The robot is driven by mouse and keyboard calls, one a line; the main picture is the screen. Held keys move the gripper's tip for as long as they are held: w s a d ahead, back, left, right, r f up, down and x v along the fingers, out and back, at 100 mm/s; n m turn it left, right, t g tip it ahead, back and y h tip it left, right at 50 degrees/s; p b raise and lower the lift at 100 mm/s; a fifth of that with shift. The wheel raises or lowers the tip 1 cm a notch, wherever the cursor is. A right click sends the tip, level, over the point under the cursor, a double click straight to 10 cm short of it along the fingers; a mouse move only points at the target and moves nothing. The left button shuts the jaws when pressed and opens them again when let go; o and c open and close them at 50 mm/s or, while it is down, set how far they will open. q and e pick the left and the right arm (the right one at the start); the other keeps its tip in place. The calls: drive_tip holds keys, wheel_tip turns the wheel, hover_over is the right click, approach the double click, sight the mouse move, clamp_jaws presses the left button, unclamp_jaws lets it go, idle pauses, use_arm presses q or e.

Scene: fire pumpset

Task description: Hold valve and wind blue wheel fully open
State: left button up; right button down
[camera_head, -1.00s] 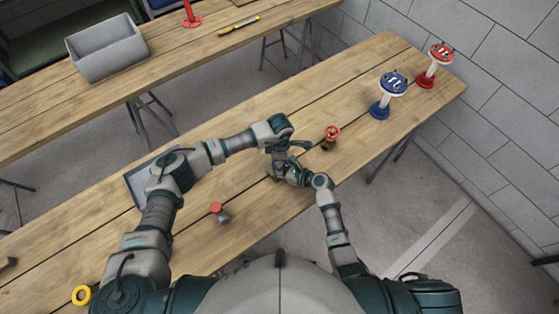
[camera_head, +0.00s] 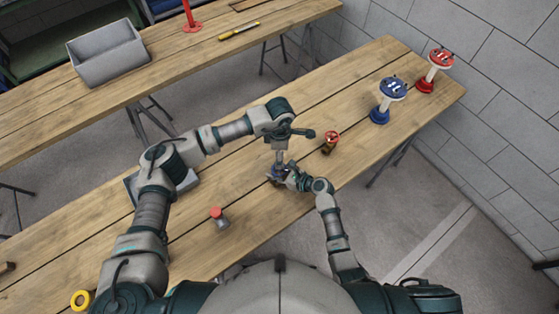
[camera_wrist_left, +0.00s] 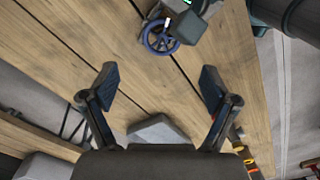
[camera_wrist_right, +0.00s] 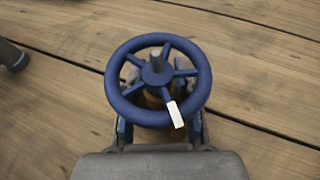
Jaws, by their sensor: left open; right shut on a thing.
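The valve with the blue wheel (camera_wrist_right: 190,62) stands on the table, its spoked wheel facing up in the right wrist view. My right gripper (camera_wrist_right: 160,128) is shut on the brass valve body (camera_wrist_right: 152,101) under the wheel; the wheel partly hides the grip. In the head view my right gripper (camera_head: 284,176) is low at the table. My left gripper (camera_wrist_left: 158,82) is open and empty. In the left wrist view the blue wheel (camera_wrist_left: 148,43) lies beyond its fingertips, apart from them. In the head view the left hand is above the valve, which is mostly hidden there.
A red-wheeled valve (camera_head: 331,137) stands right of the hands, and a red-topped part (camera_head: 218,214) left of them. Blue (camera_head: 392,90) and red (camera_head: 440,57) wheels on stands are at the far right. A grey tray (camera_head: 130,187) lies under my left arm.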

use_arm(q)
drive_tip(key=shift+r, duration=1.65)
wheel_tip(320, 180, down, 12)
drive_tip(key=m, duration=1.1)
drive_tip(key=shift+s+m, duration=0.15)
drive_tip(key=shift+m, duration=0.15)
drive_tip(key=c, duration=1.2)
drive_tip(key=shift+o, duration=0.2)
